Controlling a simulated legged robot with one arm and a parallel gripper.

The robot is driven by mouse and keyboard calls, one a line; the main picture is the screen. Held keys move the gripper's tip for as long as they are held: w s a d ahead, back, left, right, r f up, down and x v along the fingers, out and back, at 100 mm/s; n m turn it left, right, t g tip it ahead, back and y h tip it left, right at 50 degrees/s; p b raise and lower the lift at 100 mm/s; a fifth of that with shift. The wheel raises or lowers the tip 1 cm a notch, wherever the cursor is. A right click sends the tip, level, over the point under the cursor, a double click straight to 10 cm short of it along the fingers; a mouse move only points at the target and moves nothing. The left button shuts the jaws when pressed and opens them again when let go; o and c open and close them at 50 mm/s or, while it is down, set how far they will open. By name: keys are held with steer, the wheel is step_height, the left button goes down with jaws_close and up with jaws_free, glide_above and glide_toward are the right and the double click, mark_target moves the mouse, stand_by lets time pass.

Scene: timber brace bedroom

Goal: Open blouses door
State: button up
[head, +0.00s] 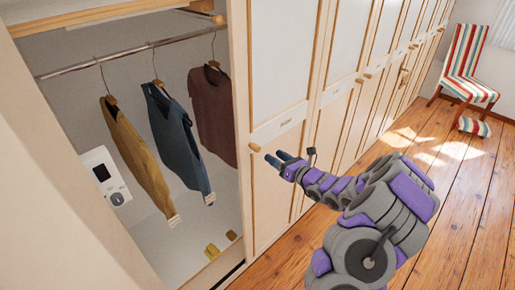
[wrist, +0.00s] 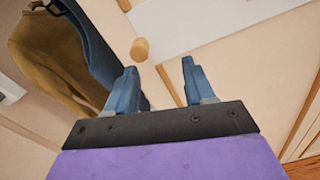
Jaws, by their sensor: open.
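A row of pale wardrobe doors with wooden edging runs away to the right in the head view. The nearest closed door (head: 277,60) has a label (head: 286,121) too small to read, so I cannot confirm that it is the blouses door. Its round wooden knob (head: 254,147) sits near its left edge and shows in the wrist view (wrist: 140,49) just beyond the left fingertip. My gripper (head: 279,157) is open and empty in front of this door, close to the knob. Its two blue fingers (wrist: 159,67) are apart, and the knob is not between them.
Left of this door is an open compartment with a rail (head: 137,51), a yellow garment (head: 137,155), a blue one (head: 178,140) and a maroon one (head: 213,115). A striped chair (head: 468,62) stands at the far right. The wooden floor (head: 470,200) is mostly clear.

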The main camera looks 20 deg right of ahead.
steer(key=p+v, duration=0.5)
steer(key=v, duration=0.8)
steer(key=shift+s+d, duration=0.2)
steer(key=shift+s, duration=0.15)
stand_by(0.7)
steer(key=shift+p, duration=0.6)
steer(key=p+v, duration=0.2)
steer(key=v, duration=1.5)
steer(key=shift+d, duration=0.25)
steer(key=shift+s, duration=0.1)
